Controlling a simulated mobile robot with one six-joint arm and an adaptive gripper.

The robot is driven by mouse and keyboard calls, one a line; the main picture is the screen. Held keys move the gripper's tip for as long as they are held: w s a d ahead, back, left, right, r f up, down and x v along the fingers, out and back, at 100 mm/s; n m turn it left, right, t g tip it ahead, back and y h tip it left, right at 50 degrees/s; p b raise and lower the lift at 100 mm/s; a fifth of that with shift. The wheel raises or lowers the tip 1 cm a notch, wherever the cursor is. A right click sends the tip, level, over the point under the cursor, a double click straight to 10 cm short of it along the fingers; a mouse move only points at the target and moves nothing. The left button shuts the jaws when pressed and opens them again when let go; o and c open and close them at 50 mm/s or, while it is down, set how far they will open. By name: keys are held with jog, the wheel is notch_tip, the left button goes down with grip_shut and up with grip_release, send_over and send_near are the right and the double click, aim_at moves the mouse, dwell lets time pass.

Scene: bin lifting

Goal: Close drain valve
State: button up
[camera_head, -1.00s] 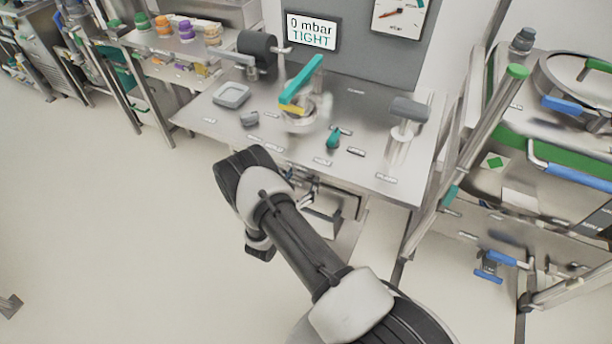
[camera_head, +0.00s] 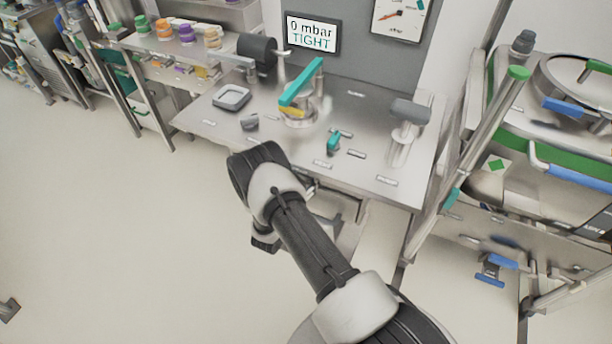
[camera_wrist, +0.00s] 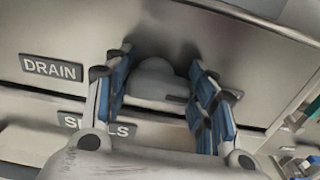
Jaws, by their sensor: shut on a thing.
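In the wrist view, a grey rounded valve handle (camera_wrist: 153,80) sits on a steel panel, to the right of a plate reading DRAIN (camera_wrist: 51,69). My gripper (camera_wrist: 159,66) has its blue-padded fingers on either side of this handle and is shut on it. The fingers and the gripper body hide part of the handle, so its exact angle is hard to tell. In the head view my arm reaches down at the front of the steel bench (camera_head: 215,128), and it hides the valve and the fingertips.
A second plate (camera_wrist: 97,126), partly covered by a finger, sits below the panel seam. On the bench stand a teal lever (camera_head: 301,82), a small teal handle (camera_head: 333,143) and a grey-topped post (camera_head: 409,112). A screen (camera_head: 312,33) reads 0 mbar TIGHT.

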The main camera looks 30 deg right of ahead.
jog(key=c, duration=0.4)
jog(key=shift+n, duration=0.3)
jog(key=n, duration=0.3)
jog(key=shift+w, duration=0.1)
jog(key=n, duration=0.5)
jog(key=shift+w+a, duration=0.1)
jog(key=shift+a, duration=0.05)
jog(key=n, duration=0.4)
jog(key=shift+w, duration=0.1)
jog(key=n, duration=0.5)
jog(key=shift+w+a+f, duration=0.1)
jog(key=shift+a, duration=0.05)
jog(key=shift+n, duration=0.3)
